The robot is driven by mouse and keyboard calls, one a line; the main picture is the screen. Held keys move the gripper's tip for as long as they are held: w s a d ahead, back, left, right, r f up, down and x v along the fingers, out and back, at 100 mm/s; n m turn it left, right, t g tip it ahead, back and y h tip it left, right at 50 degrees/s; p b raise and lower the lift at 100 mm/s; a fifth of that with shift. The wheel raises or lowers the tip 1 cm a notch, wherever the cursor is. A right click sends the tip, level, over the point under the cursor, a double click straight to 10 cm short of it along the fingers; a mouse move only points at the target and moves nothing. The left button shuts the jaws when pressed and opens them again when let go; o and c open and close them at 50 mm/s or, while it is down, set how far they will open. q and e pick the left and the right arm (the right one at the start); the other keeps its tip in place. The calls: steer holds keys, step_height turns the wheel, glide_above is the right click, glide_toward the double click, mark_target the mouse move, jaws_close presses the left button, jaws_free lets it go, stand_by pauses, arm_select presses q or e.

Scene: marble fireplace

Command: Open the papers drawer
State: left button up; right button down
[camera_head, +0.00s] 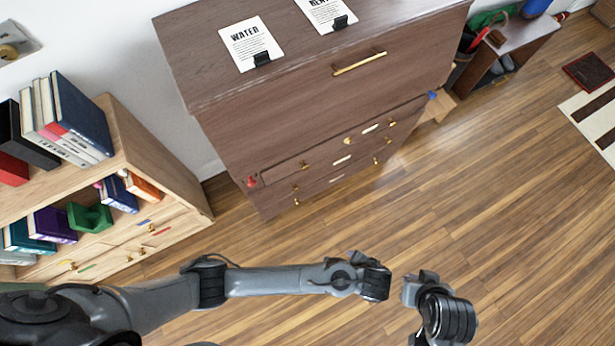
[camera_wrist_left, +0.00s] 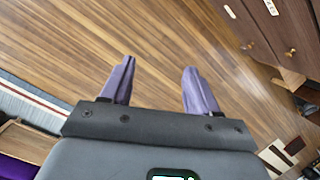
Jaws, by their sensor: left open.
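A dark brown chest of drawers (camera_head: 310,105) stands against the wall in the head view. Its wide top drawer has a long gold bar handle (camera_head: 359,64). Lower drawer fronts carry small gold knobs (camera_head: 305,164) and white labels (camera_head: 342,160), too small to read, so I cannot tell which drawer is the papers one. All drawers look shut. My left gripper (camera_wrist_left: 158,68) is open and empty above the wood floor in the left wrist view. Part of the chest (camera_wrist_left: 285,30) shows there at upper right, apart from the fingers. My right gripper's fingers are not visible.
Two clipped paper sheets (camera_head: 250,44) lie on the chest. A light wood bookcase (camera_head: 150,165) with books and small drawers stands at left. A low dark stand (camera_head: 505,50) is at upper right. The wood floor (camera_head: 500,190) before the chest is clear.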

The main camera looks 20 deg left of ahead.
arm_select(q)
steer(key=w+a+f+m+t+y+b, duration=0.1)
steer(key=w+a+f+m+y+b, duration=0.15)
steer(key=f, duration=0.35)
steer(key=w+a+f+m+t+y+b, duration=0.1)
steer(key=f+m+t+b, duration=0.15)
steer(key=f, duration=0.25)
steer(key=w+a+f+m+t+y+b, duration=0.35)
steer(key=w+a+f+y+b, duration=0.2)
steer(key=w+b, duration=0.35)
steer(key=w+a+r+m+t+y+b, duration=0.1)
steer(key=w+a+r+t+b, duration=0.1)
steer(key=w+a+b, duration=0.5)
steer(key=shift+w+a+r+t+y+b, duration=0.35)
steer(key=shift+w+a+t, duration=0.25)
steer(key=shift+w+a, duration=2.95)
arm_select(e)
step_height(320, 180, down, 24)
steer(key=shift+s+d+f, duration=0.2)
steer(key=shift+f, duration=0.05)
arm_select(q)
steer(key=shift+w+d, duration=0.55)
steer(key=shift+c, duration=0.4)
steer(key=shift+f, duration=0.1)
jaws_close()
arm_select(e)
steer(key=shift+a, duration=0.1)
